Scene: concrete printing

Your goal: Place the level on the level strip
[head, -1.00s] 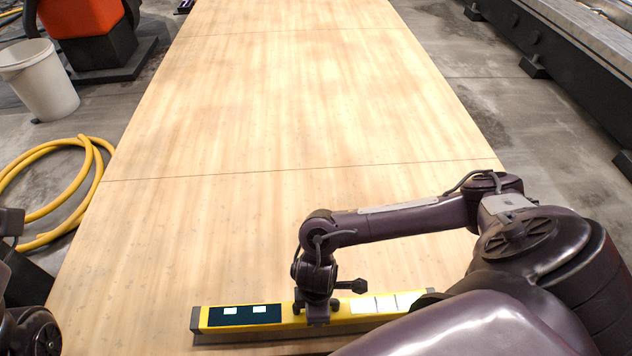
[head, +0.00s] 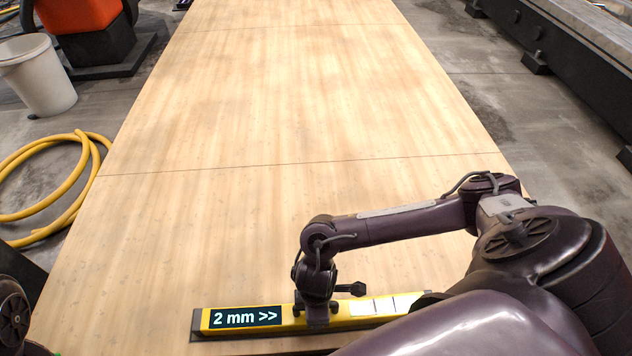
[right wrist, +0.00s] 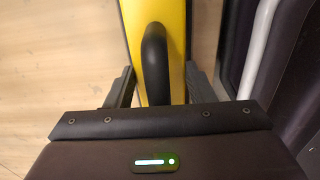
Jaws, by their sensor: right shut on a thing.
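The level (head: 343,311) is a long yellow bar with a dark display at its left end reading "2 mm >>" and pale panels toward its right end. My right gripper (head: 318,312) is shut on the level's dark handle near its middle. In the right wrist view, the fingers (right wrist: 160,84) sit on either side of the yellow body and its black handle (right wrist: 154,62). A dark strip (head: 197,338), apparently the level strip, shows along the level's left end and near side. The level lies over it; I cannot tell whether they touch. My left gripper is out of view.
The wooden table (head: 270,110) is clear beyond the level. A yellow hose (head: 80,190) and white bucket (head: 38,80) are on the floor at left. A dark rail with a grey top (head: 590,45) runs along the right.

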